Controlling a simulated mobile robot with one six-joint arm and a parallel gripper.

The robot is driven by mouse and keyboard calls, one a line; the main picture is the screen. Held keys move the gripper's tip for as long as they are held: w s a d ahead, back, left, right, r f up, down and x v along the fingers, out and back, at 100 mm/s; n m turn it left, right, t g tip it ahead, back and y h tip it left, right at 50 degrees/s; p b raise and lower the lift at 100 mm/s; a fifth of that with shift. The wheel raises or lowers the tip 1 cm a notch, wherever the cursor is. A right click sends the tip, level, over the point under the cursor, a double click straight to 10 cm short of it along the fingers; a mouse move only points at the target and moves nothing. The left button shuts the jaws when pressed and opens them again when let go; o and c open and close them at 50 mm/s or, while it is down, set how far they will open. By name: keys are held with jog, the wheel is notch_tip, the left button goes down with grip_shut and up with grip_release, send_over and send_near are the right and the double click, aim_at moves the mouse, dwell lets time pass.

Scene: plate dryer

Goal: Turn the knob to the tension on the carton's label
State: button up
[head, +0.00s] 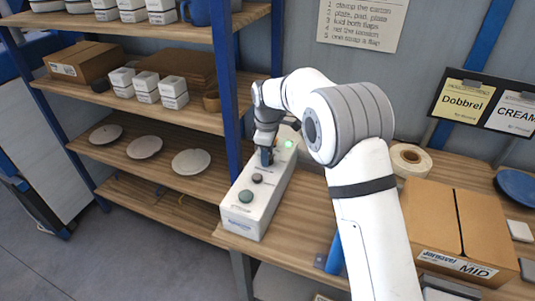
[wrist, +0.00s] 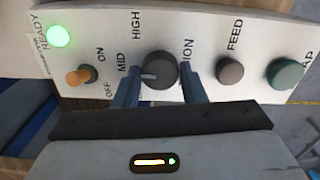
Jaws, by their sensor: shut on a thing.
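The tension knob (wrist: 160,70) is dark and round, on the white control panel (wrist: 203,50) in the wrist view. Its pale pointer mark points left, slightly below the word MID; HIGH is printed further up. Any lower mark is hidden by a finger. My gripper (wrist: 161,84) is shut on the knob, a blue finger on each side. In the head view my gripper (head: 266,158) reaches down onto the white control box (head: 247,214), and the knob is hidden. The brown carton (head: 437,220) at right carries a label (head: 457,264) reading MID.
The panel has a lit green lamp (wrist: 59,36), an orange switch (wrist: 79,76), a brown FEED button (wrist: 230,70) and a green button (wrist: 285,73) close by. A blue post (head: 228,90) rises beside the box.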

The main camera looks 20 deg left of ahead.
jog(key=o, duration=1)
jog(key=shift+r+b, duration=0.55)
jog(key=shift+r, duration=3.4)
